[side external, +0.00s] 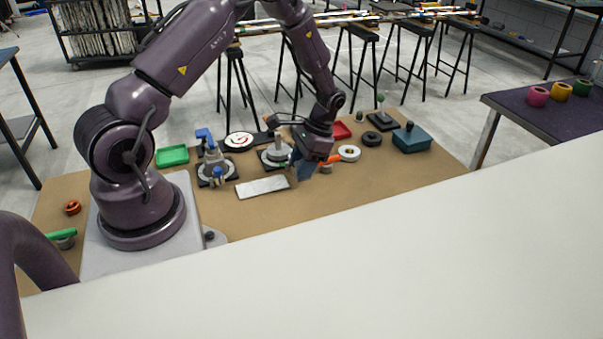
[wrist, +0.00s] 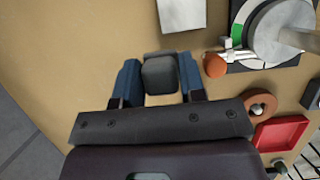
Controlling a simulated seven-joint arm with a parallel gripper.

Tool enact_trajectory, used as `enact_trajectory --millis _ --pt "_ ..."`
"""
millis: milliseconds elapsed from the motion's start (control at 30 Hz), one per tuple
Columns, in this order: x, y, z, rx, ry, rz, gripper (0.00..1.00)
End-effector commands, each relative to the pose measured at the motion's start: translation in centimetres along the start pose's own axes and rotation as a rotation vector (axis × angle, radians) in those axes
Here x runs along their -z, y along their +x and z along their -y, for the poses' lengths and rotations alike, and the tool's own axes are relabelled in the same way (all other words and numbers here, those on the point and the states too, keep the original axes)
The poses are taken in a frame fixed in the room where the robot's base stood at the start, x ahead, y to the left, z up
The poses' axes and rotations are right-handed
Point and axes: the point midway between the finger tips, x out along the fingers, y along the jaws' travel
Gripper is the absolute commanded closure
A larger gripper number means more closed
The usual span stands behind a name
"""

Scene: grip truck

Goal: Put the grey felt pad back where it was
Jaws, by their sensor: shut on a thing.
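My gripper (side external: 304,173) is low over the brown board, right of the pale flat plate (side external: 262,186). In the wrist view my gripper (wrist: 159,80) has its two blue fingers on either side of a dark grey block-like piece with rounded corners, which I take to be the grey felt pad (wrist: 160,75). The fingers are shut on it. I cannot tell whether the pad touches the board.
The plate (wrist: 182,14) is ahead of the fingers. The board's front is bare.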

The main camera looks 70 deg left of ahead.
Motion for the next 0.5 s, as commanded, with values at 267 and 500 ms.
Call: enact_trajectory --millis 267,500 --pt "0.9 2.6 0.0 0.000 0.000 0.002 0.85" --pt "0.9 2.7 -0.1 0.000 0.000 0.002 0.85"
